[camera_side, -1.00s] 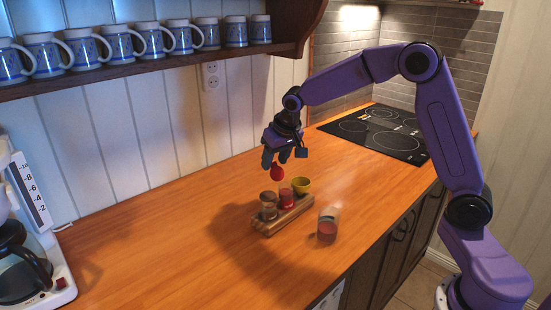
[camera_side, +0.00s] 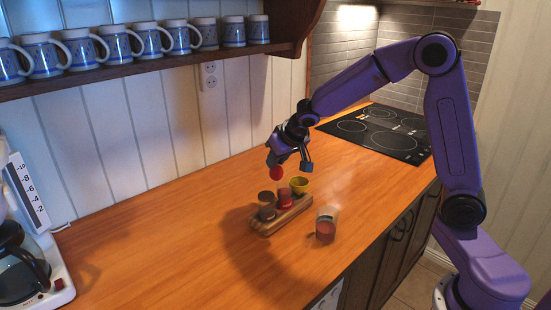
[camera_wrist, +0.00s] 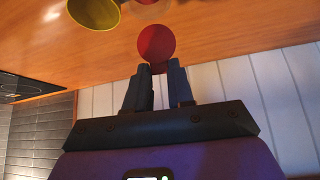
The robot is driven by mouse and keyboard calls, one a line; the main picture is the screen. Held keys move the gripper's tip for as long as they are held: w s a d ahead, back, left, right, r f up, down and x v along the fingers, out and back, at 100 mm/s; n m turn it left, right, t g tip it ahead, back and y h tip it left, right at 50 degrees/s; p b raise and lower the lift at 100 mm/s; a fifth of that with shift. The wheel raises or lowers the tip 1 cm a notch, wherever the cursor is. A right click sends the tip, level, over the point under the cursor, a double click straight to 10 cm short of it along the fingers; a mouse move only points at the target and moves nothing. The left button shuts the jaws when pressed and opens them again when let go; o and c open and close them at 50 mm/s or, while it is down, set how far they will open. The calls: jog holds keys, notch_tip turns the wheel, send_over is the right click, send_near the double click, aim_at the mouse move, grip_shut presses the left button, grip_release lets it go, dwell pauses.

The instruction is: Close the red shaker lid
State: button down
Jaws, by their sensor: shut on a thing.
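The red shaker (camera_side: 285,199) stands in the wooden rack (camera_side: 262,229), between two other containers. A round red lid (camera_side: 276,173) is just above it and slightly left, in the side view. The lid is tilted, with its round face toward the camera. My gripper (camera_side: 277,163) is shut on the lid, coming from above and tilted. In the wrist view, the red lid (camera_wrist: 157,42) is at the tips of the closed fingers (camera_wrist: 157,67). Whether the lid touches the shaker is not clear. A bit of red at the wrist view's top edge is mostly cut off.
A yellow cup (camera_side: 300,186) sits at the rack's right end, and a dark-topped jar (camera_side: 267,206) at its left end. A glass with red contents (camera_side: 326,225) stands right of the rack. Mugs (camera_side: 120,42) line the shelf. The counter left of the rack is clear.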

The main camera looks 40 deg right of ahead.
jog(key=shift+s+a+t, duration=0.2)
jog(key=shift+s+t, duration=0.1)
jog(key=c, duration=1)
grip_release()
jog(key=shift+o, duration=0.2)
jog(key=shift+r, duration=0.1)
jog(key=v, duration=1.7)
jog(key=shift+c, duration=0.3)
